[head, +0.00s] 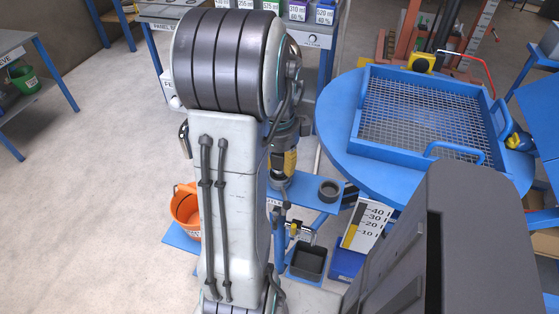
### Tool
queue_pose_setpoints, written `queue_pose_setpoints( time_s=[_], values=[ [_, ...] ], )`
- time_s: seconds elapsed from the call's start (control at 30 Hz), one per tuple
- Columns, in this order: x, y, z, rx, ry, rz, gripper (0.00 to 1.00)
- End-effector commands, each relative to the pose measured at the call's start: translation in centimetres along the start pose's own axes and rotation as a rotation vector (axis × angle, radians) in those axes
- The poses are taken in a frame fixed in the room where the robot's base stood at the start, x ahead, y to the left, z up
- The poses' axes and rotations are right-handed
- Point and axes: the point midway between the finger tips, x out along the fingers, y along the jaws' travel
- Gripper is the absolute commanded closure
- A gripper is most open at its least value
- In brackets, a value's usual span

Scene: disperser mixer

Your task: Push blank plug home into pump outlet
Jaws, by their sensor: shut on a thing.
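My gripper (281,180) points down at the centre, just right of my large white arm link, which covers part of it. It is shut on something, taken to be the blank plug. The plug cannot be made out between the fingers. Below the gripper is grey and blue pipework (293,232), which may be the pump. Its outlet cannot be picked out, so whether the plug touches it cannot be told.
A dark round cup (329,190) stands on a blue shelf (312,196) right of the gripper. A black square bin (308,262) sits below. An orange bucket (185,207) is at left. A round blue table (338,130) bears a mesh tray (361,110). The left floor is clear.

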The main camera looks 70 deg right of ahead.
Motion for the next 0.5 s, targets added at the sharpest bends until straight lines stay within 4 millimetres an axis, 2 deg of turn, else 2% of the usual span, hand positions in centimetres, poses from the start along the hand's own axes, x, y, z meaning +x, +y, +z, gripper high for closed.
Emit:
queue_pose_setpoints(
  time_s=[0.5],
  values=[
    [1.2, 0.1, 0.0, 0.000, 0.000, 0.000, 0.97]
  ],
)
